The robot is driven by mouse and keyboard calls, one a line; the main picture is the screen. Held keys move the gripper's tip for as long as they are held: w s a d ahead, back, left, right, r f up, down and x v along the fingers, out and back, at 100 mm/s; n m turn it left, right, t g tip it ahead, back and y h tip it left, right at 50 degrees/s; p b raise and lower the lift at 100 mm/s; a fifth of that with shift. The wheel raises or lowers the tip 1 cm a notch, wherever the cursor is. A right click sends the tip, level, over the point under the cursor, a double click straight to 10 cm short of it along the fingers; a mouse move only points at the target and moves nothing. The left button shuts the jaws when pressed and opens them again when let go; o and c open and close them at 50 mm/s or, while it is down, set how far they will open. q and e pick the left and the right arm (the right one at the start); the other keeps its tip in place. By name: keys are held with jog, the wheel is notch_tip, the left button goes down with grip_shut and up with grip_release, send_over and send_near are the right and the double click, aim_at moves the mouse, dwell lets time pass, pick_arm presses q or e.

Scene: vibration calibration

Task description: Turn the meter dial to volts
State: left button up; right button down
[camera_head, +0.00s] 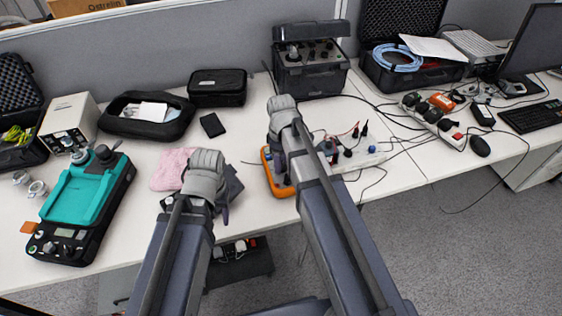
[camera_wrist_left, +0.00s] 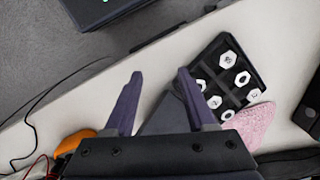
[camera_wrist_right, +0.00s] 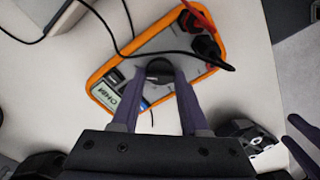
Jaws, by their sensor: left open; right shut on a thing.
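The meter (camera_wrist_right: 208,72) has an orange case and grey face; in the head view its orange edge (camera_head: 268,172) shows beside my right arm, which hides much of it. My right gripper (camera_wrist_right: 158,77) is over the meter, shut on its round black dial (camera_wrist_right: 160,66), one finger on each side. The meter's small display (camera_wrist_right: 118,95) shows letters that look like OHM. Red and black leads are plugged in at the meter's far end. My left gripper (camera_wrist_left: 158,76) is open and empty, above the front of the table, apart from the meter.
A black tray of white hexagonal pieces (camera_wrist_left: 250,73) and a pink cloth (camera_wrist_left: 252,125) lie near my left gripper. A white power strip (camera_head: 362,160) and cables lie right of the meter. A teal-topped device (camera_head: 80,196) stands at left.

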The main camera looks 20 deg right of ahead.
dwell(0.4)
jog(key=shift+c, duration=2.1)
grip_release()
pick_arm(q)
jog(key=shift+r, duration=0.1)
pick_arm(e)
jog(key=shift+r, duration=0.15)
notch_tip(320, 180, up, 8)
jog(key=p, duration=0.8)
jog(key=shift+f, duration=0.2)
pick_arm(q)
notch_tip(320, 180, up, 8)
jog(key=shift+f, duration=0.2)
